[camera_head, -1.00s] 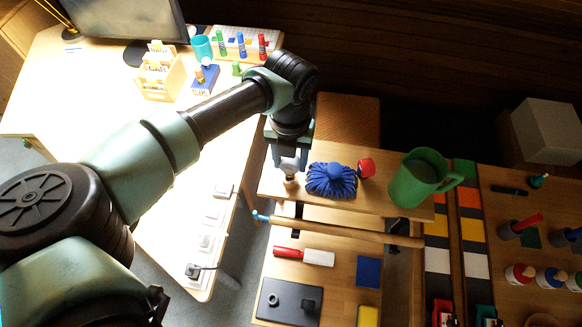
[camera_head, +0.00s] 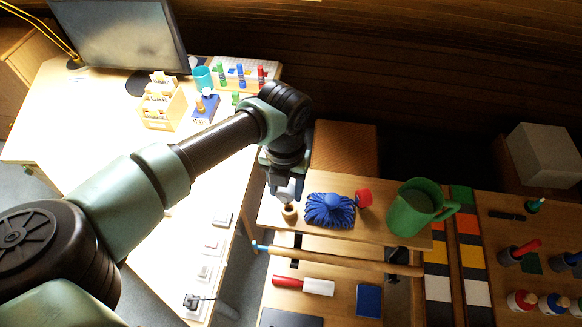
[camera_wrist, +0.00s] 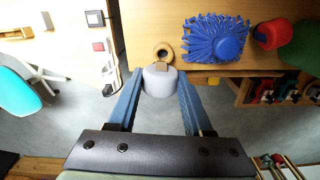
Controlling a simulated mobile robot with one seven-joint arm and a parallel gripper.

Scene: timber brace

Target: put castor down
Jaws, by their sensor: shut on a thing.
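My gripper (camera_wrist: 158,100) is shut on a pale grey, rounded castor (camera_wrist: 160,80), held between its two blue fingers. In the head view the castor (camera_head: 285,191) shows as a whitish piece at the left end of the wooden shelf (camera_head: 385,229). A small tan ring (camera_wrist: 163,53) lies just beyond the castor in the wrist view, over the shelf's edge area. I cannot tell whether the castor touches the ring or the shelf.
A blue mop head (camera_head: 330,209) is close to the right of my gripper, with a red cylinder (camera_head: 364,197) and green jug (camera_head: 415,206) beyond. A long wooden rod (camera_head: 335,260) runs below the shelf front. A white desk (camera_head: 90,130) stands left.

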